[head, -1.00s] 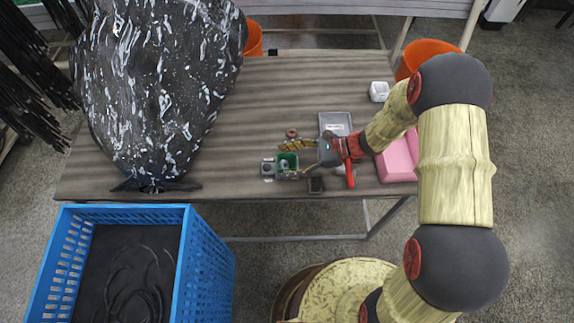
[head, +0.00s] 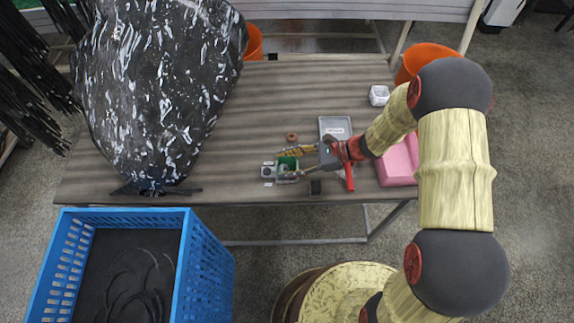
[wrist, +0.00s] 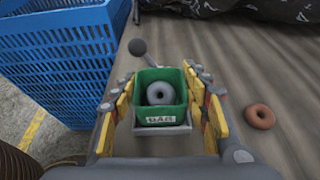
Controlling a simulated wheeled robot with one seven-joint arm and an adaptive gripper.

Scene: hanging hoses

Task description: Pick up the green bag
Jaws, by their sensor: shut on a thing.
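The green bag (head: 288,162) is a small, open-topped green box on the table, near its front edge. The wrist view shows it (wrist: 160,80) upright, with a white label on its near side and a grey ring (wrist: 160,93) inside. My gripper (head: 292,163) reaches it from the right in the head view. In the wrist view my gripper (wrist: 161,104) has one yellow-and-grey finger on each side of the bag and is shut on it. Whether the bag's bottom touches the table cannot be told.
A brown ring (wrist: 259,116) lies right of the bag in the wrist view. A grey tray (head: 335,125), pink block (head: 398,160) and white cube (head: 379,95) are on the table (head: 290,90). A blue crate (head: 205,262) stands in front; a black sack (head: 155,90) fills the left.

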